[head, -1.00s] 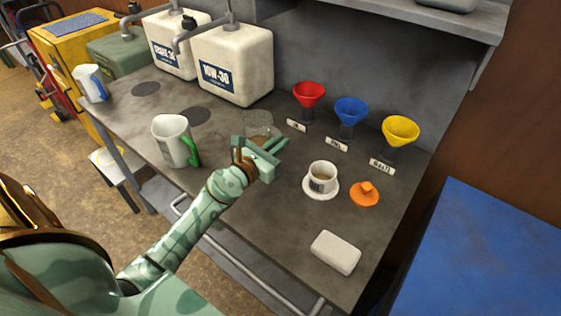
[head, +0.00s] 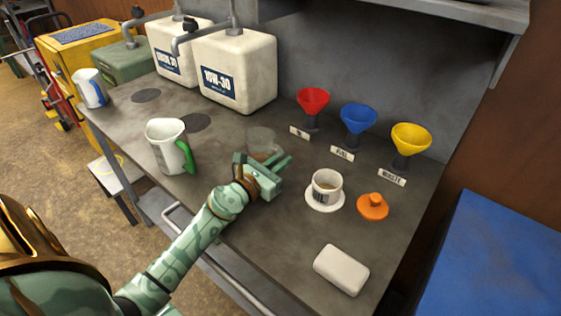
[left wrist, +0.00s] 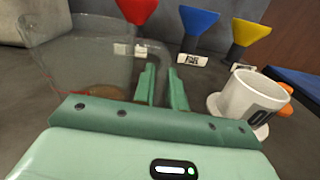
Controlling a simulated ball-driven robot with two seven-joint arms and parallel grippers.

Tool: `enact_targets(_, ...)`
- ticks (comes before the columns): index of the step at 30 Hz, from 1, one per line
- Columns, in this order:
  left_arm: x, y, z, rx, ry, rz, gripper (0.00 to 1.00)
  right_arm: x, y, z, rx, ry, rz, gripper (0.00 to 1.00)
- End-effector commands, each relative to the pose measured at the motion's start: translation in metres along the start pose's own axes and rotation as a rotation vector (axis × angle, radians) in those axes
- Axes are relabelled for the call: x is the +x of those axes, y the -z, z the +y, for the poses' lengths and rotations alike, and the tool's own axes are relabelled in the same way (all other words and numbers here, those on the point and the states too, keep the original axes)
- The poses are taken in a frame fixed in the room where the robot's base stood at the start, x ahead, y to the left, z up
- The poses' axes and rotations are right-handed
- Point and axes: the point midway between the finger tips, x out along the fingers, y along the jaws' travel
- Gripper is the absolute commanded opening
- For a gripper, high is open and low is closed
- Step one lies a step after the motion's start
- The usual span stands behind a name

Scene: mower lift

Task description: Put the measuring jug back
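A white measuring jug with a green handle (head: 168,147) stands upright on the grey bench, left of my left gripper. A similar jug with a blue handle (head: 92,88) stands at the bench's far left end. A clear, see-through vessel (head: 260,141) stands just behind my left gripper (head: 278,163). In the left wrist view this vessel (left wrist: 85,60) is large at the left, with something brown low in it. My right gripper is out of view.
A white mug (head: 327,184) on a saucer and an orange lidded piece (head: 373,207) lie to the right. A white block (head: 341,270) lies near the front edge. Red (head: 313,100), blue (head: 359,118) and yellow (head: 410,138) funnels and an oil can (head: 235,70) stand behind.

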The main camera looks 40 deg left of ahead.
Motion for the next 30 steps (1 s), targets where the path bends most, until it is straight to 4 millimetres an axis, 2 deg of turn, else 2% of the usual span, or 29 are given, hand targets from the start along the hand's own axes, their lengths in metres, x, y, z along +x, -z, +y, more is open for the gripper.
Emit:
enact_targets(12, -0.001, -0.006, 0.000, 0.000, 0.000, 0.000, 0.30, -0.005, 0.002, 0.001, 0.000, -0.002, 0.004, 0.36)
enact_targets(17, -0.032, -0.002, 0.000, 0.002, 0.002, 0.004, 0.30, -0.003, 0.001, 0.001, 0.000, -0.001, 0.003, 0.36)
enact_targets(24, -0.088, 0.001, 0.000, 0.002, 0.001, 0.006, 0.30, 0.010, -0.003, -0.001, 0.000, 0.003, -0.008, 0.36)
enact_targets(30, -0.115, -0.001, 0.000, 0.000, 0.000, 0.003, 0.30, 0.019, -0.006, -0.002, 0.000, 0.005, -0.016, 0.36)
